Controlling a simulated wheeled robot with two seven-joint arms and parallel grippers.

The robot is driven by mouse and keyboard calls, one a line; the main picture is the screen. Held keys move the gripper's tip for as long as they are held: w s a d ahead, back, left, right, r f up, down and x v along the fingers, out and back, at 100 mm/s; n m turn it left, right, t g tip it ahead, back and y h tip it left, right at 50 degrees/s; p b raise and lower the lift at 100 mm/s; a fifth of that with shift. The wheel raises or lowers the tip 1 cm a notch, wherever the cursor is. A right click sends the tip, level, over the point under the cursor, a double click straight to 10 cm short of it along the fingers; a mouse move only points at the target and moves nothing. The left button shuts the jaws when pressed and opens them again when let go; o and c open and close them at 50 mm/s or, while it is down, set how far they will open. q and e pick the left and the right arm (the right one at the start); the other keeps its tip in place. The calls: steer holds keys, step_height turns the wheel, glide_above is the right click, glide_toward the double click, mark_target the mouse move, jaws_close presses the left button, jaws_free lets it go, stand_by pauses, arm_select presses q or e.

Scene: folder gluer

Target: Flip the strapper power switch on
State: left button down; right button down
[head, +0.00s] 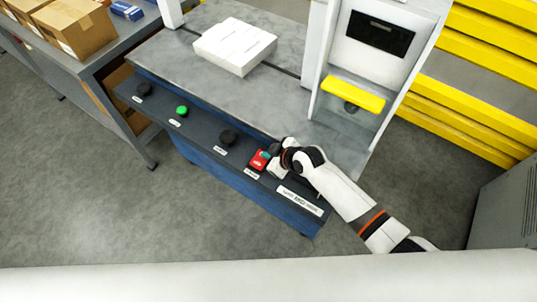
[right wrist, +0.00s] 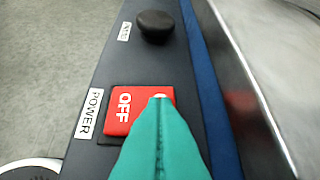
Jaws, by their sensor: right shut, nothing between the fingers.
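The strapper's power switch (head: 258,161) is a red rocker on the dark front panel, near its right end. In the right wrist view the red switch (right wrist: 122,112) shows the word OFF, beside a white POWER label (right wrist: 89,114). My right gripper (head: 266,155) is at the switch. Its teal fingers (right wrist: 159,103) are shut with nothing between them. The fingertips overlap the switch's right part, where a bit of a white mark shows; the rest of that part is hidden. I cannot tell whether they touch it. My left gripper is not in view.
The panel (head: 205,135) also bears a green button (head: 182,110) and several black knobs, one (right wrist: 155,25) close to the switch. A white stack (head: 235,46) lies on the grey table top. A white housing with a yellow flap (head: 353,94) stands at right.

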steer(key=shift+w+d+f, duration=0.1)
steer(key=shift+f, duration=0.2)
steer(key=shift+r, duration=0.1)
